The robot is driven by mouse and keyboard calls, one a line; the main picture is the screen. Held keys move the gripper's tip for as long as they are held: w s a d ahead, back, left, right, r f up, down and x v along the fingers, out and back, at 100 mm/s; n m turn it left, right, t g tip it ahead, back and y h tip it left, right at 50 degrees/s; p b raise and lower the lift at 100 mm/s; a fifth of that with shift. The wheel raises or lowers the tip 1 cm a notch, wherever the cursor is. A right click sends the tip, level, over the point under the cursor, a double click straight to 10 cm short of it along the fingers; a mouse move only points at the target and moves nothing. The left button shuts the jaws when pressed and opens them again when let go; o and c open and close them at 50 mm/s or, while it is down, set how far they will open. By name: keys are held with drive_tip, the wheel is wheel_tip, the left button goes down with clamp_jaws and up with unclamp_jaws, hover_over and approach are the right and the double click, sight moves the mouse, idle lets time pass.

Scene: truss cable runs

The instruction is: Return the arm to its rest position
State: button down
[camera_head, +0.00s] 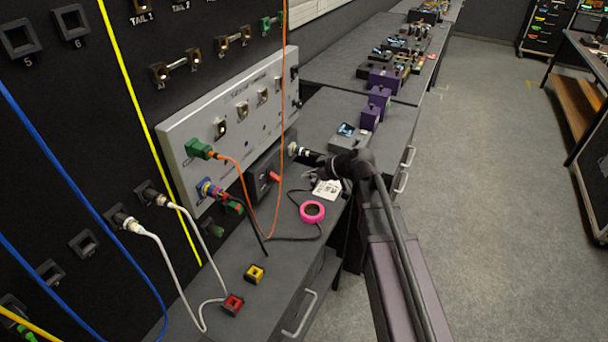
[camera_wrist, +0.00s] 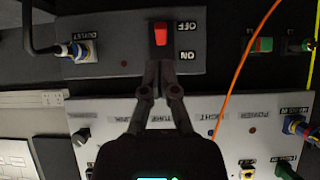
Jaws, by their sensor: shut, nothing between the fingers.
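My arm (camera_head: 352,164) reaches in from the right over the bench, with its dark gripper (camera_head: 308,172) pointing at the wall panel. In the wrist view my gripper (camera_wrist: 162,65) has its two fingers together with nothing between them. The fingertips appear just below the red switch (camera_wrist: 160,36) on the dark box with the OFF and ON labels. That red switch also shows in the head view (camera_head: 273,176), left of the gripper. Whether the fingertips touch the box cannot be told.
A grey panel (camera_head: 183,130) with plugs and hanging orange cable (camera_head: 233,168) stands close left. A pink tape roll (camera_head: 303,212), white card (camera_head: 327,188), yellow block (camera_head: 254,273) and red block (camera_head: 233,304) lie on the bench (camera_head: 270,313). The floor (camera_head: 490,180) at right is open.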

idle(0.4)
drive_tip(key=s+d+f+m+g+h+p, duration=0.1)
drive_tip(key=s+d+f+m+g+h, duration=0.1)
drive_tip(key=s+d+m+h, duration=0.3)
drive_tip(key=s+d+f+m+g+h+p, duration=0.1)
drive_tip(key=s+d+m+h, duration=0.4)
drive_tip(key=d, duration=1.3)
drive_tip(key=s+f+m+g, duration=0.1)
drive_tip(key=s+f+m, duration=0.1)
drive_tip(key=s, duration=0.5)
drive_tip(key=shift+f+m, duration=0.25)
drive_tip(key=shift+m, duration=0.55)
drive_tip(key=shift+d, duration=0.1)
